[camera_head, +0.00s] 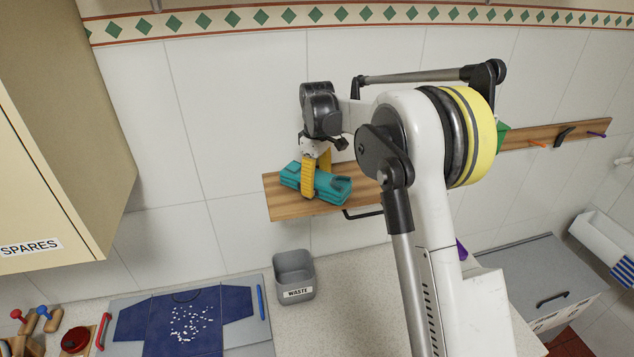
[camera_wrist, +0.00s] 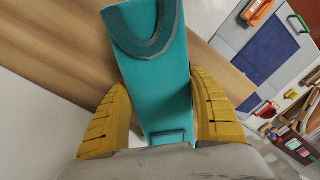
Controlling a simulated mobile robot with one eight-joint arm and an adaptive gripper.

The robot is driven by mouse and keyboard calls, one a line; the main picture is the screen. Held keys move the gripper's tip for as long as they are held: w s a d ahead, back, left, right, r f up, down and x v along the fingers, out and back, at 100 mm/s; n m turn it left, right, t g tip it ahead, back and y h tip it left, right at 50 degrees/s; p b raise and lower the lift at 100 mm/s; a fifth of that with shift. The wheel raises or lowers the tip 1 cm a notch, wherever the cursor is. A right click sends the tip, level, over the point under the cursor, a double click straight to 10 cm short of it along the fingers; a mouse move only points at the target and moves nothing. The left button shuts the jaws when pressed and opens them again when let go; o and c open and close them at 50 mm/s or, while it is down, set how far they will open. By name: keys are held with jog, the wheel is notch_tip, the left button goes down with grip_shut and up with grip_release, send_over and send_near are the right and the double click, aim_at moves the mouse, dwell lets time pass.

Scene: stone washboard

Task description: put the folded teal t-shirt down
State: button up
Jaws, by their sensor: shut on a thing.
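The folded teal t-shirt (camera_head: 328,184) is at the left end of the wooden wall shelf (camera_head: 287,209). My gripper (camera_head: 308,185) reaches down over it with its yellow fingers on the shirt. In the wrist view the teal t-shirt (camera_wrist: 160,80) lies between the two yellow fingers of my gripper (camera_wrist: 162,115), with its collar pointing away. The gripper is shut on it. The wooden shelf (camera_wrist: 60,45) shows behind and beside the shirt. I cannot tell whether the shirt touches the shelf or hangs slightly above it.
My arm hides the middle of the shelf. Pegs and a small green thing (camera_head: 502,133) are farther right. Below stand a grey waste bin (camera_head: 294,275) and a board with a navy t-shirt (camera_head: 185,322). A spares cabinet (camera_head: 50,150) hangs at the left.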

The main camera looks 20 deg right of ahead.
jog(key=shift+f, duration=0.2)
jog(key=o, duration=1.3)
